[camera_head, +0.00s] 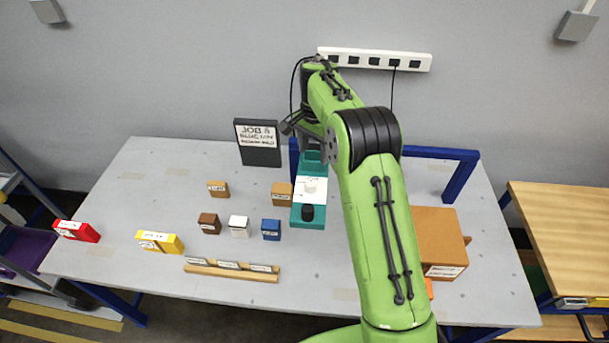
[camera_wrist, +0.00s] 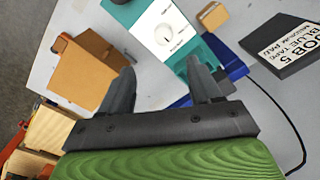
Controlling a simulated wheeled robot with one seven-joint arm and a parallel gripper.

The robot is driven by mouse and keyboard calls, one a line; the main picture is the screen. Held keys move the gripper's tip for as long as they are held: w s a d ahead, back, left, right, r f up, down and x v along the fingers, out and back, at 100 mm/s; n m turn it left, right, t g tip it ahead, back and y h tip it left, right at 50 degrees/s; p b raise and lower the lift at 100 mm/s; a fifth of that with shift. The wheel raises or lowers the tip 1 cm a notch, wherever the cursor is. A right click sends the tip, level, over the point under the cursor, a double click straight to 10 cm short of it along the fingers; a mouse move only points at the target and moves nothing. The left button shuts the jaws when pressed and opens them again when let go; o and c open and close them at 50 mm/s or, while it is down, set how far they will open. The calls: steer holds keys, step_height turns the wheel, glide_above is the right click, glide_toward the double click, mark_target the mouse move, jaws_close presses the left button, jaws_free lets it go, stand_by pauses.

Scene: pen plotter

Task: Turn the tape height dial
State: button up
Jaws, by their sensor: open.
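The dial is a round white knob (camera_wrist: 165,36) with a dark pointer mark, on a white labelled panel of a teal device (camera_wrist: 193,48). In the head view the dial (camera_head: 311,186) sits on the white panel of the teal device (camera_head: 313,221), with a black round part (camera_head: 307,212) at the near end. My gripper (camera_wrist: 160,78) is open and empty in the wrist view. The panel shows beyond its fingertips, and the fingers are apart from the dial. In the head view my arm hides most of the gripper. The panel's small print is too blurred to read.
A dark job sign (camera_head: 258,144) stands at the back; it reads JOB 5, BLUE TAPE in the wrist view. A blue frame (camera_head: 462,172) spans behind the device. Several small blocks, including a blue one (camera_head: 271,229), lie left. An orange-brown box (camera_head: 437,237) stands right.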

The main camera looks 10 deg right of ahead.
mark_target(311, 182)
steer(key=f, duration=1.2)
steer(key=shift+w+a+p, duration=0.2)
steer(key=shift+w+p, duration=0.05)
steer(key=shift+p, duration=0.15)
steer(key=shift+w+a+f, duration=0.1)
steer(key=shift+f, duration=0.35)
steer(key=c, duration=1)
steer(key=shift+c, duration=0.2)
steer(key=shift+n+b, duration=0.3)
steer(key=shift+n, duration=0.1)
steer(key=n+b, duration=0.2)
steer(key=n, duration=0.2)
steer(key=shift+n, duration=0.4)
steer(key=n+b, duration=0.1)
steer(key=n, duration=0.5)
